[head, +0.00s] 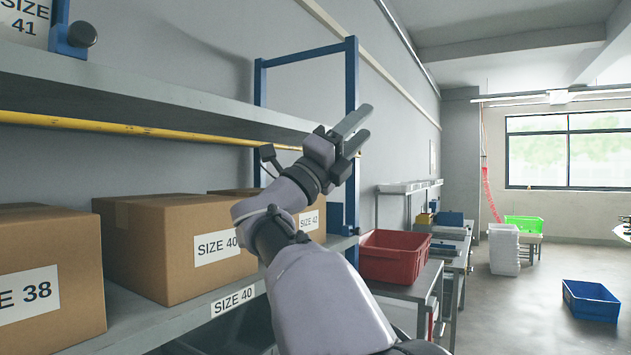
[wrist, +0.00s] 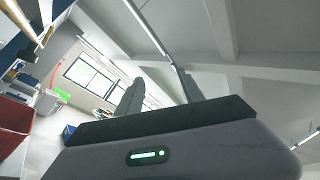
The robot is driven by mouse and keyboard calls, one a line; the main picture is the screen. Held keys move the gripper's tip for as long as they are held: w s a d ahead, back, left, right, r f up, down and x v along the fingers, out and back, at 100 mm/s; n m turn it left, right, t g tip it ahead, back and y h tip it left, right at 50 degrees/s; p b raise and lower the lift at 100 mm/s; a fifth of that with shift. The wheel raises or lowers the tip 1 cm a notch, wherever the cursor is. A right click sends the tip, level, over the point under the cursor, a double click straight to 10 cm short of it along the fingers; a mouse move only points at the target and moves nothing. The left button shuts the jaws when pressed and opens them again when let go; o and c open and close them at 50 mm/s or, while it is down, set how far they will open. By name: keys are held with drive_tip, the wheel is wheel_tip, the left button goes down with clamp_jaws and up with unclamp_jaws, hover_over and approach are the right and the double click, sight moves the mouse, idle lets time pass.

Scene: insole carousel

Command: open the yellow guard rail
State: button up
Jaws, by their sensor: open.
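The yellow guard rail (head: 120,127) is a long bar running along the shelf front, just under the upper shelf and above the row of cartons. Its right part passes behind my arm. My gripper (head: 360,132) is raised to the right of the shelf, in front of the blue rack post, with its fingers pointing up and right. The gripper is open and empty, apart from the rail. In the wrist view my gripper's two fingers (wrist: 160,92) point at the ceiling and window. A thin yellow bar at that view's top left may be the rail; I cannot tell.
Cartons, including the size 40 carton (head: 170,245) and size 38 carton (head: 45,280), stand on the lower shelf behind the rail. A red bin (head: 395,257) sits on a bench at right. A blue bin (head: 590,300) stands on open floor farther right.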

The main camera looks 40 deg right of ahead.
drive_tip(key=v, duration=1.4)
drive_tip(key=shift+s+f, duration=0.5)
drive_tip(key=shift+s, duration=0.1)
